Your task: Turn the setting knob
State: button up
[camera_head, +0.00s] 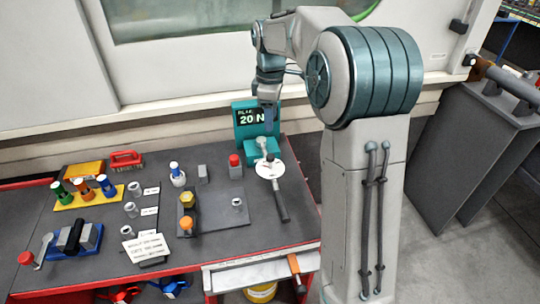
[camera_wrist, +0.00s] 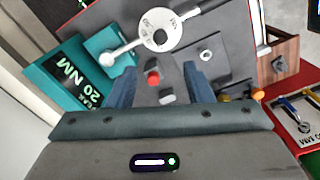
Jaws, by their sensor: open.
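A teal tester (camera_head: 256,120) stands at the back right of the bench, its dark display reading 20 N, with the rest hidden by my arm. In the wrist view its display (camera_wrist: 84,75) reads 20 NM. A torque wrench with a white round disc (camera_head: 270,169) lies in front of the tester; the disc also shows in the wrist view (camera_wrist: 161,30). I cannot tell for sure which part is the setting knob. A red-topped grey block (camera_head: 236,160) stands left of the disc; its red top (camera_wrist: 152,77) appears between my fingers. My gripper (camera_wrist: 160,68) is open and empty, above the bench.
The dark bench (camera_head: 95,215) has a red front edge. A yellow rack (camera_head: 88,193) with coloured-handled tools, a blue holder (camera_head: 75,241), sockets and a white sign (camera_head: 145,246) stand at left. An orange-capped piece (camera_head: 187,224) stands on the grey plate. A wall rises behind.

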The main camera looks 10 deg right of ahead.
aim_at(270, 155)
notch_tip(270, 155, down, 13)
jog(key=shift+f, duration=0.2)
dwell(0.3)
jog(key=c, duration=1)
